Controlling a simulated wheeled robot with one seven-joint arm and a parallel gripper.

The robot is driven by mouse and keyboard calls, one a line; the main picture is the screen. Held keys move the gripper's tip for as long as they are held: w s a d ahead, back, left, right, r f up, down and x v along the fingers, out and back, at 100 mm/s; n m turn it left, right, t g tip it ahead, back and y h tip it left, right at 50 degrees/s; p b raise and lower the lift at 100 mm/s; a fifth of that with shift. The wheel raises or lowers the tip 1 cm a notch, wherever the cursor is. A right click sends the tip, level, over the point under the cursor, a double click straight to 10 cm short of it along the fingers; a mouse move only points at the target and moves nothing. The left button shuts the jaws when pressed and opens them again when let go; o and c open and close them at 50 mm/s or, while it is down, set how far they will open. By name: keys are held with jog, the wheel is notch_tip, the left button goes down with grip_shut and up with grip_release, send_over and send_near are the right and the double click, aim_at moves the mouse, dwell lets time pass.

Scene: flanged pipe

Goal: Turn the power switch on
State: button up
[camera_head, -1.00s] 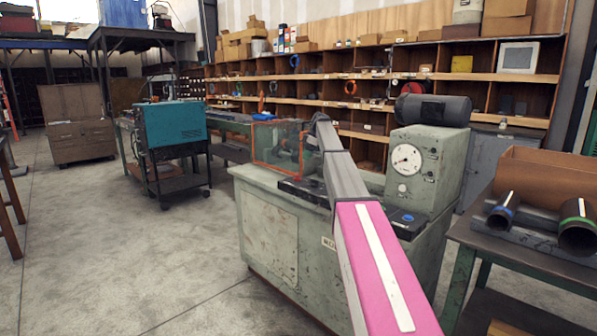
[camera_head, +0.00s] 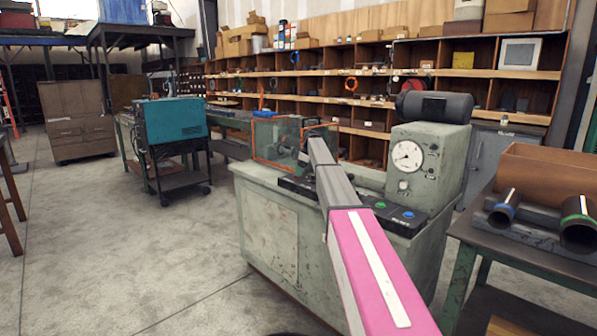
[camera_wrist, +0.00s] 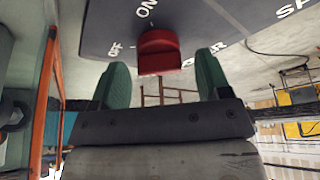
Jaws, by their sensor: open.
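The power switch is a red knob (camera_wrist: 158,50) on a dark control panel (camera_wrist: 210,25), beside white OFF and ON lettering in the wrist view. I cannot tell its exact setting. My gripper (camera_wrist: 162,78) has two green fingers spread apart, one on each side of the knob and a little short of it, with nothing held. In the head view the panel (camera_head: 298,186) lies on top of the green machine (camera_head: 268,225). My arm hides the red knob there, and I cannot make out the fingers.
An orange-framed clear guard (camera_head: 275,142) stands on the machine by my arm's end; its orange frame (camera_wrist: 43,100) also shows at left in the wrist view. The panel carries a green button (camera_head: 380,205) and a blue button (camera_head: 408,214). A gauge housing (camera_head: 425,165) stands to the right.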

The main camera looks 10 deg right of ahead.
jog(key=c, duration=0.9)
jog(key=shift+m, duration=0.3)
jog(key=m+t, duration=0.1)
jog(key=m, duration=0.2)
jog(key=shift+s+h, duration=0.15)
jog(key=shift+h, duration=0.15)
jog(key=m+t, duration=0.1)
jog(key=m, duration=0.2)
jog(key=m+t+h, duration=0.1)
jog(key=m, duration=0.1)
jog(key=shift+a+m, duration=0.1)
jog(key=shift+m, duration=0.3)
jog(key=m+h, duration=0.2)
jog(key=m, duration=0.2)
jog(key=shift+a+t, duration=0.1)
jog(key=shift+t, duration=0.2)
jog(key=shift+m+h, duration=0.8)
jog(key=shift+m, duration=1.4)
